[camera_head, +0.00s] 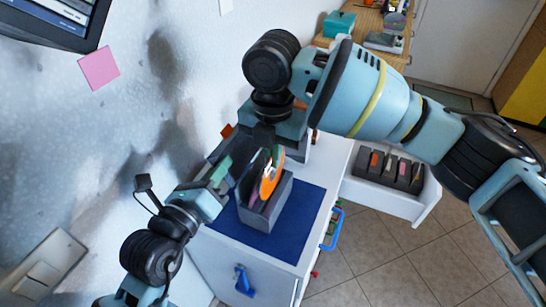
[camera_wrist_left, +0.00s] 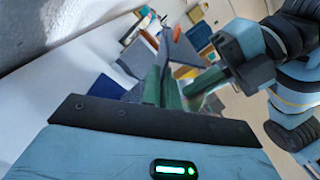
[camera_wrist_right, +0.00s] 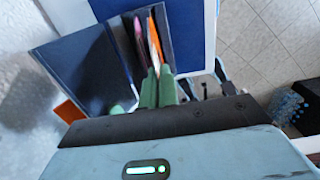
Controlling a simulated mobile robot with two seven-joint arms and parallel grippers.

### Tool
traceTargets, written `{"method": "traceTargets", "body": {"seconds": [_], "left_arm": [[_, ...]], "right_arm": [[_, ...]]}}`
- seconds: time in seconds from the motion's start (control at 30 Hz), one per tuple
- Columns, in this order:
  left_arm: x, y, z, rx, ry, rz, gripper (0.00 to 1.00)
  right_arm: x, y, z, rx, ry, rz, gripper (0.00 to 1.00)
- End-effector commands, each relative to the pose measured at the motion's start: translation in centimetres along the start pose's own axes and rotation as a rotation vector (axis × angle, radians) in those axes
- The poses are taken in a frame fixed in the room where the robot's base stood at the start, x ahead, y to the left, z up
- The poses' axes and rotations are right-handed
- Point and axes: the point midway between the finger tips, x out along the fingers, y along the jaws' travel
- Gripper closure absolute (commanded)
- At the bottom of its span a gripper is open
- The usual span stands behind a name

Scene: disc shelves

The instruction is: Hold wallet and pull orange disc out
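The dark wallet (camera_wrist_right: 85,72) stands spread open in a grey holder (camera_head: 262,218) on a blue mat. The orange disc (camera_head: 268,186) stands upright in it, edge-on in the right wrist view (camera_wrist_right: 153,42), beside a pink disc (camera_wrist_right: 139,34). My left gripper (camera_head: 222,172) reaches in from the left; its green fingers (camera_wrist_left: 159,86) are close together on the wallet's edge. My right gripper (camera_head: 272,152) comes from above; its green fingers (camera_wrist_right: 158,88) are close together on the orange disc's near edge. The exact contact at both grippers is partly hidden.
The blue mat (camera_head: 303,215) covers a white cabinet with blue handles (camera_head: 245,282). A lower white shelf holds a dark rack (camera_head: 390,170) of several items. The wall with a switch plate (camera_head: 42,268) is close on the left. Tiled floor lies open at the right.

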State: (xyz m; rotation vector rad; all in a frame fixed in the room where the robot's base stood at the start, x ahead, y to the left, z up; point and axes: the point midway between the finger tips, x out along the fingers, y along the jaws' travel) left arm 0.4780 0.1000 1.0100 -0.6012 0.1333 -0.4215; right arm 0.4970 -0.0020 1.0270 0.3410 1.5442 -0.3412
Motion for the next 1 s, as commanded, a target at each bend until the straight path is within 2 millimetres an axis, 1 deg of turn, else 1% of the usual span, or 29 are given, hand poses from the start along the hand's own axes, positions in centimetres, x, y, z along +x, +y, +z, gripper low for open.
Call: {"method": "traceTargets", "body": {"seconds": [0.7,1.0], "left_arm": [[0.0,0.0,0.0,0.000,-0.001,0.000,1.00],[0.0,0.0,0.0,0.000,-0.001,0.000,1.00]], "right_arm": [[-3.0,0.0,0.0,-0.001,0.000,0.001,1.00],[-3.3,0.0,0.0,0.000,0.000,0.000,1.00]]}}
